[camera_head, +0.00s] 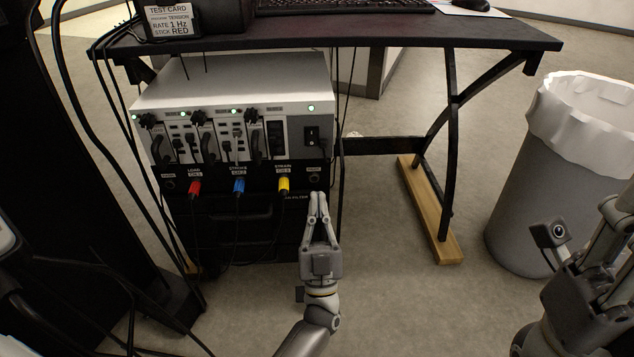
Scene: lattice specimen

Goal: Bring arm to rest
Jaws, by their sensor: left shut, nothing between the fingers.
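My left gripper (318,200) points away from me, fingers together and empty, in front of the lower right part of the instrument rack. My right arm (590,290) shows at the right edge, with a small camera on it; its fingertips cannot be made out. The white instrument unit (235,88) has green lights and several modules. Below it, a black panel (255,180) carries a red plug (194,188), a blue plug (239,185) and a yellow plug (284,184), each with a cable hanging down.
A dark desk (340,32) stands over the rack, with a test card (171,21) and a keyboard (345,5) on it. Its leg has a wooden foot (428,212). A lined grey bin (530,200) stands at the right. Black cables hang at the left.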

